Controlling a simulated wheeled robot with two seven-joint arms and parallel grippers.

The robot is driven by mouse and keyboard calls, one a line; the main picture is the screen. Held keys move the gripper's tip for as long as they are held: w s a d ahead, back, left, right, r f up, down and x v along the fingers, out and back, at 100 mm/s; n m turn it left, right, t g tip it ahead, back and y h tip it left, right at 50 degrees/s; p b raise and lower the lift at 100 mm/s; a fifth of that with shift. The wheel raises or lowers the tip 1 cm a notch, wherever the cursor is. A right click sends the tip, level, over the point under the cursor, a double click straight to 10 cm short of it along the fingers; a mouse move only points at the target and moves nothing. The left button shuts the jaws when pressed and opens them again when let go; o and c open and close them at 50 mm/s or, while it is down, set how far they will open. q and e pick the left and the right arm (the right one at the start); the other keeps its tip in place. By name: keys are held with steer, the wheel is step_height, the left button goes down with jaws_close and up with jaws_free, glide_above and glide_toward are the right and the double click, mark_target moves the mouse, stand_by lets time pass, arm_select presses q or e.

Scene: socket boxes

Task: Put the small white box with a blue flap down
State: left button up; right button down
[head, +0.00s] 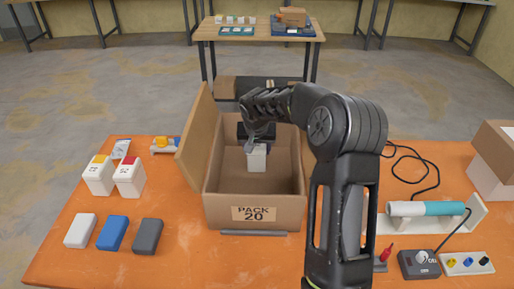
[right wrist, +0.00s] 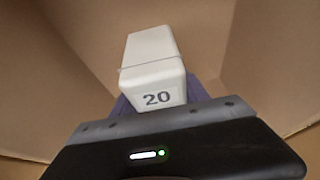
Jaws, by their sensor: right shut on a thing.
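The small white box (head: 257,157) is inside the open cardboard box labelled "PACK 20" (head: 254,214), near its back wall. My right gripper (head: 257,140) reaches down into the carton from above and is shut on the white box. In the right wrist view the white box (right wrist: 154,62) shows a label "20" and sits between purple finger pads (right wrist: 200,88). No blue flap shows on it in either view. I cannot tell whether its bottom touches the carton floor. My left gripper is not in view.
The carton's left flap (head: 197,137) stands up. Two white boxes with yellow (head: 98,176) and red (head: 130,177) flaps stand left, behind white, blue and grey blocks (head: 112,232). A teal-and-white cylinder on a stand (head: 427,209) and cable are right.

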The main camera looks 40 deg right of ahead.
steer(key=shift+r, duration=0.1)
steer(key=shift+f, duration=0.2)
steer(key=c, duration=0.6)
jaws_free()
steer(key=shift+r, duration=0.1)
steer(key=shift+r, duration=0.15)
steer(key=shift+a+r, duration=0.1)
steer(key=shift+r, duration=0.1)
steer(key=b+v, duration=0.1)
steer(key=v, duration=1)
steer(key=shift+s+a+r+b, duration=0.1)
steer(key=shift+s+r+b, duration=0.1)
steer(key=shift+b, duration=0.2)
